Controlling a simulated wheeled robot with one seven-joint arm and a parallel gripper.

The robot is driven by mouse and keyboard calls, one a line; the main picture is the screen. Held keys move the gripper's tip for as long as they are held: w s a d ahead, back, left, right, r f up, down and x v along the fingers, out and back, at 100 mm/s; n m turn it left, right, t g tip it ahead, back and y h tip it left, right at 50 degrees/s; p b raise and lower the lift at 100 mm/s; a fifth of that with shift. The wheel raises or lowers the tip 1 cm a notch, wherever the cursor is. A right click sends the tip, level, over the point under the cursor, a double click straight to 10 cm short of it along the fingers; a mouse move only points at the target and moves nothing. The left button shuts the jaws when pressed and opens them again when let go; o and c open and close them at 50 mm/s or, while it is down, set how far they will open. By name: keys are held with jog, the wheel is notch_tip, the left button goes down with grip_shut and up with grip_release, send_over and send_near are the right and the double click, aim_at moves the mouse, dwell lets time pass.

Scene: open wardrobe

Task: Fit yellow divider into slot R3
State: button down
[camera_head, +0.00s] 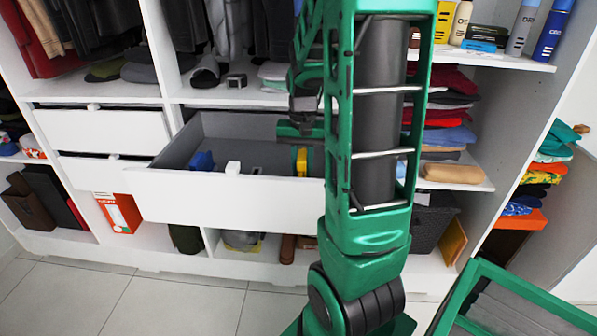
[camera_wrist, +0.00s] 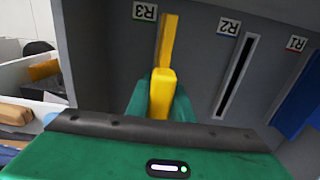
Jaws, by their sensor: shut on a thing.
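The yellow divider (camera_wrist: 162,92) is between the green fingers of my gripper (camera_wrist: 160,102) in the wrist view. It lines up below the R3 label (camera_wrist: 144,12), over where that slot lies; the slot itself is hidden by it. I cannot tell how deep it sits. In the head view the yellow divider (camera_head: 301,161) stands upright inside the open drawer (camera_head: 235,198), at the right end, under my gripper (camera_head: 300,142). My arm hides part of the drawer there.
The R2 slot (camera_wrist: 235,76) is an empty dark slit beside the divider. A blue divider (camera_wrist: 301,96) stands by the R1 label (camera_wrist: 296,43); blue also shows at the drawer's left (camera_head: 202,161). Folded clothes (camera_head: 450,135) fill shelves right of my arm.

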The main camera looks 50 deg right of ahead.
aim_at(301, 155)
jog(key=shift+f, duration=1.25)
jog(key=c, duration=1.5)
grip_release()
notch_tip(301, 155, up, 11)
jog(key=shift+w+f, duration=0.1)
jog(key=shift+a, duration=0.1)
